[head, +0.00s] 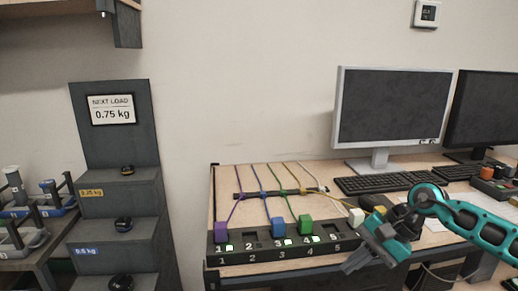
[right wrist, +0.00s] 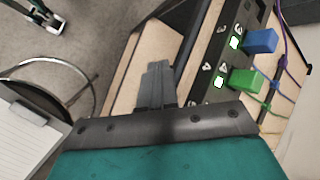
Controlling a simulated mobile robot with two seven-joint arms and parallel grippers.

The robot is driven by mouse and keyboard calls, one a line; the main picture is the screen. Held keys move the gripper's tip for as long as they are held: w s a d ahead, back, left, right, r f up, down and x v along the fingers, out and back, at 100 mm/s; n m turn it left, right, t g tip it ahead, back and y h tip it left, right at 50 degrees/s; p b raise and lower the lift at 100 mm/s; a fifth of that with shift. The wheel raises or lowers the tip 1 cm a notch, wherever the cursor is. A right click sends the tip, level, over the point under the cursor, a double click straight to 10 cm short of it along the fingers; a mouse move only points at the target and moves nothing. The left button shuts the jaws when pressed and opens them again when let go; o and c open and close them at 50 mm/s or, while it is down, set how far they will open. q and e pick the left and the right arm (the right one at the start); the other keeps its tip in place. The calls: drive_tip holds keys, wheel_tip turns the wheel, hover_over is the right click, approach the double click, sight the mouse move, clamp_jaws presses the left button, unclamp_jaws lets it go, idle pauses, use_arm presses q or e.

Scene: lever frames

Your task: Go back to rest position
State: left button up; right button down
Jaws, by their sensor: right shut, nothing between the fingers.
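My right gripper (head: 352,266) is at the front right of the numbered panel (head: 232,258) in the head view. Its fingers are shut with nothing between them. In the right wrist view the shut fingers (right wrist: 157,82) are over the desk's front edge, beside the panel and apart from the plugs. A purple plug (head: 221,228) is at position 1, a blue plug (head: 280,226) at 3 and a green plug (head: 305,224) at 4. Green lights show at these three. A pale yellow plug (head: 356,217) stands behind the panel's right end, partly near my arm. My left gripper is out of view.
Monitors (head: 390,105) and keyboards (head: 385,183) stand on the desk at right. Stepped grey shelves (head: 120,210) with a load sign (head: 112,109) are left of the desk. Coloured cables (head: 262,180) run behind the plugs. Open floor (right wrist: 110,40) shows in the right wrist view.

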drive_tip(key=s+a+m+t+y, duration=0.4)
drive_tip(key=a+m, duration=0.4)
drive_tip(key=m, duration=0.5)
drive_tip(key=s+a+m+t+y, duration=0.1)
drive_tip(key=a+m+t+y, duration=0.6)
drive_tip(key=m, duration=0.5)
drive_tip(key=s+d+f+m+h, duration=0.3)
drive_tip(key=f+m, duration=0.4)
drive_tip(key=m, duration=0.5)
drive_tip(key=s+d+f+m+g+h, duration=0.1)
drive_tip(key=s+d+f+m+h, duration=0.3)
drive_tip(key=m, duration=0.7)
drive_tip(key=s+d+f+m+h, duration=0.3)
drive_tip(key=s+f+m+h, duration=0.4)
drive_tip(key=f+m, duration=0.3)
drive_tip(key=m+h, duration=0.1)
drive_tip(key=m, duration=0.1)
drive_tip(key=shift+s+d+f+m+h, duration=0.2)
drive_tip(key=shift+d+m+h, duration=0.1)
drive_tip(key=shift+d+h, duration=0.1)
